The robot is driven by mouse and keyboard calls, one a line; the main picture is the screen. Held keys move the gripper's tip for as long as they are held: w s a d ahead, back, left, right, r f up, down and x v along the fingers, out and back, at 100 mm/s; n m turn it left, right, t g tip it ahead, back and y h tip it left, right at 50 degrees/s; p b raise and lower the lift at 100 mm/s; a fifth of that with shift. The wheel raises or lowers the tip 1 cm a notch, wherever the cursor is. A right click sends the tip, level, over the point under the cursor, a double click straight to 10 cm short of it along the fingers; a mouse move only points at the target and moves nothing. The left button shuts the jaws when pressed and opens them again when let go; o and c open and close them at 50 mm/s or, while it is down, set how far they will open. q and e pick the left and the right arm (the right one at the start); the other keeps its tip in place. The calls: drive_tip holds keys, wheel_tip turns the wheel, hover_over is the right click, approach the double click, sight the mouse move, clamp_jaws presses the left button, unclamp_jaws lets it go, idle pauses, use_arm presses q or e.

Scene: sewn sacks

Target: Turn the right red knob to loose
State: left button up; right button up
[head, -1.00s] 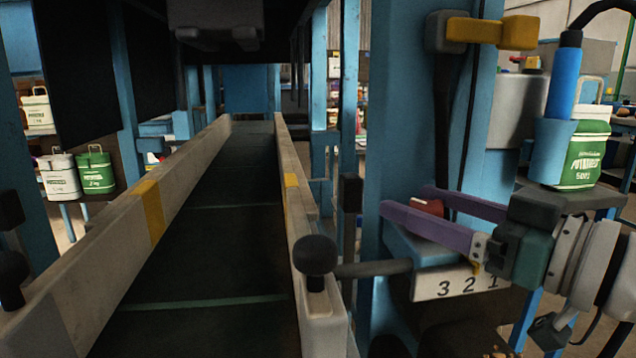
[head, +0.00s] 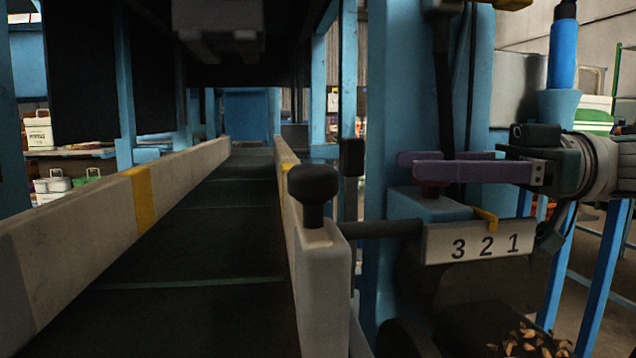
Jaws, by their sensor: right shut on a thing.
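A white plate (head: 478,242) marked 3 2 1 is on the front of the box, with a yellow pointer (head: 487,217) above the 2. My left gripper is not in view.
A black ball-topped lever (head: 313,184) stands on the end of the conveyor's right rail (head: 318,270). The dark belt (head: 190,250) is empty. A blue post (head: 405,100) rises behind the knob box. Brown pieces (head: 530,340) lie below the plate.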

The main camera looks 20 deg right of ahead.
drive_tip(key=shift+n+g+y, duration=0.3)
drive_tip(key=shift+n+g, duration=0.2)
drive_tip(key=shift+g, duration=0.2)
drive_tip(key=o, duration=1.2)
drive_tip(key=shift+w+a, duration=0.1)
drive_tip(key=shift+a, duration=0.05)
drive_tip(key=shift+o, duration=0.2)
drive_tip(key=b+v, duration=0.1)
drive_tip(key=v, duration=0.7)
drive_tip(key=shift+d, duration=0.4)
drive_tip(key=shift+s+d+r, duration=0.1)
drive_tip(key=shift+s+d, duration=0.3)
drive_tip(key=shift+d, duration=0.2)
drive_tip(key=shift+c, duration=0.2)
